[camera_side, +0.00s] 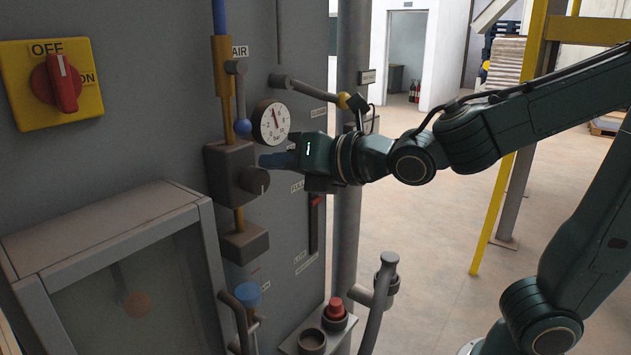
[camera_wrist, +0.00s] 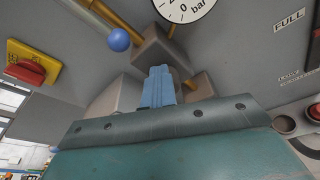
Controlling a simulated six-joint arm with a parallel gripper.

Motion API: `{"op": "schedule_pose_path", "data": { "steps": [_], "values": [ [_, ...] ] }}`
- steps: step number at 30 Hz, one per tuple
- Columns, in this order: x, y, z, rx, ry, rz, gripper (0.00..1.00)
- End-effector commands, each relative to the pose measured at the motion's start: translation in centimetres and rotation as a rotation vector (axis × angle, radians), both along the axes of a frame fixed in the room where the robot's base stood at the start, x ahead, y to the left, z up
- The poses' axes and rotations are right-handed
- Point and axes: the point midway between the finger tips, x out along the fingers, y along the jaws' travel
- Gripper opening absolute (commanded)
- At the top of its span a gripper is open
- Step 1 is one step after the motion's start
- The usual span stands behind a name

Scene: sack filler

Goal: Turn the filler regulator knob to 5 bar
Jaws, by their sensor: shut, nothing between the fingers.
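The regulator knob (camera_side: 254,180) is a dark round knob on the front of a grey regulator block (camera_side: 228,165). The round white pressure gauge (camera_side: 271,121) is above and to its right, its needle pointing up and slightly left; the exact reading is too small to tell. My gripper (camera_side: 264,160) is shut and empty, its blue fingers just above and right of the knob in the side view. I cannot tell whether they touch it. In the wrist view the shut fingers (camera_wrist: 158,73) point at the regulator block (camera_wrist: 163,50); the knob is not clearly visible there.
A blue-balled lever (camera_side: 242,127) hangs by the block, and a yellow-balled lever (camera_side: 343,100) is above my gripper. A red switch (camera_side: 63,82) is at far left. A glazed cabinet (camera_side: 130,270) juts out below left. A red button (camera_side: 335,308) is below.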

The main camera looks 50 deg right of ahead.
Motion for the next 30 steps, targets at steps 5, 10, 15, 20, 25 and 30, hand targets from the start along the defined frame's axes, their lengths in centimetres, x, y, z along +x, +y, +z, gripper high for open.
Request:
{"op": "schedule_pose_path", "data": {
  "steps": [5,10,15,20,25,30],
  "values": [
    [-0.1,-0.3,-0.8,-0.004,0.016,0.002,0.0],
    [-0.1,-0.3,-0.7,-0.002,0.016,0.004,0.0],
    [-0.1,-0.5,-0.2,0.0,0.013,0.005,0.0],
    [-0.1,-0.7,0.2,-0.001,0.009,0.004,0.0],
    [-0.1,-0.7,0.3,-0.001,0.006,0.003,0.0],
    [-0.8,-0.6,0.3,-0.001,0.005,0.005,0.0]
  ]
}}
